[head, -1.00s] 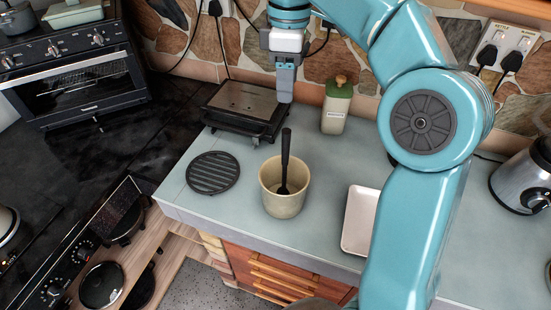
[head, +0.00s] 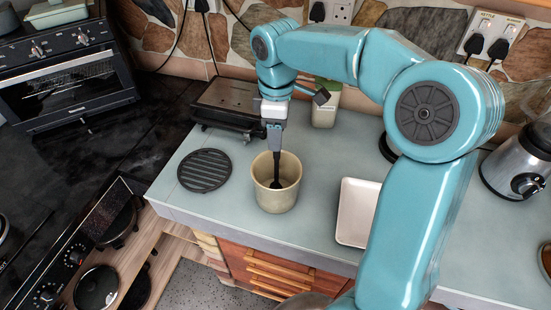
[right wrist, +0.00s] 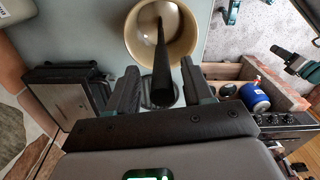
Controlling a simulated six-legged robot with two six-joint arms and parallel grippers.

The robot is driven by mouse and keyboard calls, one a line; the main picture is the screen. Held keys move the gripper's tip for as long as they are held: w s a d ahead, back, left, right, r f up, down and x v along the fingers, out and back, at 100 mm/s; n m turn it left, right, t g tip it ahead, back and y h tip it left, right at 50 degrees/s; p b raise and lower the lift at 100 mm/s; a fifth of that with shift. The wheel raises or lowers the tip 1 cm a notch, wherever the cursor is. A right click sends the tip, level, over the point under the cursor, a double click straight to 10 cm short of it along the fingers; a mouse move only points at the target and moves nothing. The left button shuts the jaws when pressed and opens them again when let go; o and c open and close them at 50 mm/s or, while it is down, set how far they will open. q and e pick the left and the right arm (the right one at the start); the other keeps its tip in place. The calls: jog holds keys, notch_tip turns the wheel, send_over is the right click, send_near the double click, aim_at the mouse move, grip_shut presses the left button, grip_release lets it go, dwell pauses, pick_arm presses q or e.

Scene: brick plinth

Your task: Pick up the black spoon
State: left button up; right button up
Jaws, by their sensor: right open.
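The black spoon (head: 276,172) stands in a beige pot (head: 276,200) on the grey counter, its handle pointing up. My right gripper (head: 274,150) is above the pot, pointing down, with its fingertips around the upper handle. In the right wrist view the spoon (right wrist: 161,60) runs up from between the two open fingers of the right gripper (right wrist: 158,82) into the pot (right wrist: 183,55). The handle is apart from both fingers there. My left gripper is not in view.
A black round trivet (head: 205,170) lies left of the pot. A white tray (head: 356,212) lies to its right. A dark grill press (head: 234,104) and a green-lidded canister (head: 325,110) stand behind.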

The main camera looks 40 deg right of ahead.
jog(key=shift+s+d+f, duration=0.1)
jog(key=shift+f, duration=0.35)
jog(key=shift+s, duration=0.3)
jog(key=shift+w+a, duration=0.1)
jog(key=shift+a, duration=0.1)
jog(key=shift+w+d+f, duration=0.1)
jog(key=shift+w, duration=0.15)
grip_shut()
jog(key=shift+s, duration=0.25)
jog(key=shift+w, duration=0.1)
